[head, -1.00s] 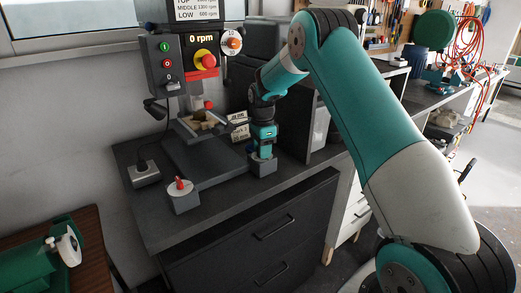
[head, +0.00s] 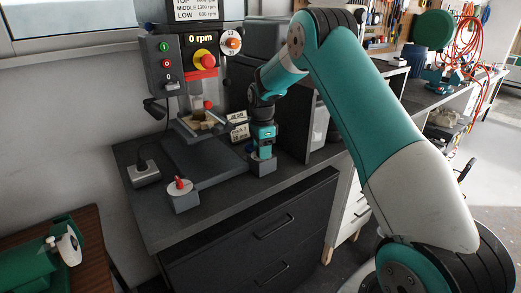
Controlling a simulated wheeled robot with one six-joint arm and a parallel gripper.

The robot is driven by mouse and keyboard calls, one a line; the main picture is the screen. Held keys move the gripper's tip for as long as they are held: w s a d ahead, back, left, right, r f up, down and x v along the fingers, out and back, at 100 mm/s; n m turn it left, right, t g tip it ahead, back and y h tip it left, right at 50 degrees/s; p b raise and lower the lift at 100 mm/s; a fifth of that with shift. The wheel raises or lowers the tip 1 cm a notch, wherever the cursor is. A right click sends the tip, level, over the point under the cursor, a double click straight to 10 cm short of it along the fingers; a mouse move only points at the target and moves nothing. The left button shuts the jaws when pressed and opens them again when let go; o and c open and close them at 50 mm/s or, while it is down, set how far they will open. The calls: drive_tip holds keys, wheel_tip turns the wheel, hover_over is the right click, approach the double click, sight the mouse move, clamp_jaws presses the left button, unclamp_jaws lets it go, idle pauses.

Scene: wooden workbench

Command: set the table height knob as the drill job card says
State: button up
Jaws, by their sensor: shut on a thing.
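My gripper (head: 263,153) points down and is shut on a knob on top of a small grey box (head: 263,168), at the right of the drill press on the bench. My fingers hide most of this knob, and its setting cannot be read. The drill table (head: 187,128) carries a tan block (head: 206,120) below the chuck. Two small pale cards (head: 238,116) (head: 240,132) stand between the drill table and my gripper; their text is too small to read. A separate white dial with a red pointer (head: 180,184) sits on a grey box at the bench's front left.
The drill's control box (head: 165,65) has green and red buttons, and its display (head: 202,38) reads 0 rpm. A yellow and red stop button (head: 204,60) and an orange-knobbed dial (head: 231,43) sit beside it. A dark cabinet stands close behind my gripper.

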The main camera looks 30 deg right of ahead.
drive_tip(key=shift+w+d+r, duration=0.15)
drive_tip(key=shift+d+r, duration=0.05)
drive_tip(key=shift+d, duration=0.05)
drive_tip(key=o, duration=0.7)
drive_tip(key=shift+o, duration=0.2)
drive_tip(key=shift+r, duration=0.1)
drive_tip(key=shift+w+r+p, duration=0.15)
drive_tip(key=shift+r+p, duration=0.5)
drive_tip(key=shift+p, duration=0.05)
drive_tip(key=r+p, duration=0.1)
drive_tip(key=r, duration=0.1)
drive_tip(key=r+p, duration=0.3)
drive_tip(key=r, duration=0.1)
drive_tip(key=shift+s+a, duration=0.15)
drive_tip(key=shift+s, duration=0.15)
drive_tip(key=shift+r+p, duration=0.1)
drive_tip(key=shift+p, duration=0.25)
drive_tip(key=shift+a, duration=0.1)
